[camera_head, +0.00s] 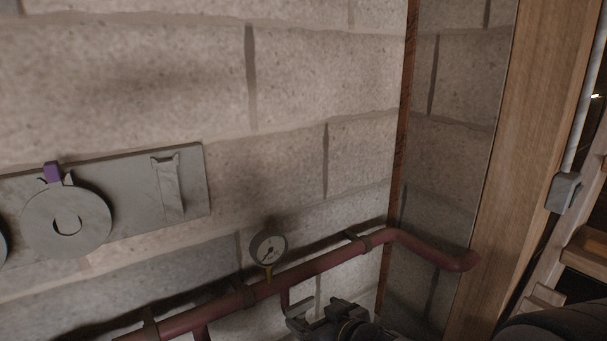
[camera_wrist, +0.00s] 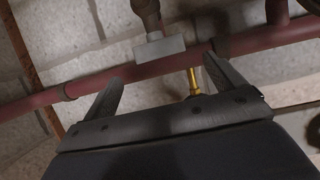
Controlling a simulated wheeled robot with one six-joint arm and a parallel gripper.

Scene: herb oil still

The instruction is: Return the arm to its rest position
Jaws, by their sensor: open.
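My gripper (camera_wrist: 161,69) is open in the wrist view, its two grey fingers spread apart with nothing held between them. Beyond the fingers are a red pipe (camera_wrist: 270,38), a light grey block (camera_wrist: 158,48) at the pipe, and a brass stem (camera_wrist: 193,80). I cannot tell how far the fingers are from them. In the head view, dark parts that look like my gripper and wrist (camera_head: 325,318) show at the bottom, in front of the wall and below the pipe (camera_head: 325,267). The rest of my arm is mostly out of view.
A round gauge (camera_head: 268,247) stands on the pipe close to my gripper. A wooden post (camera_head: 515,150) stands at right, beside a grey box (camera_head: 564,192).

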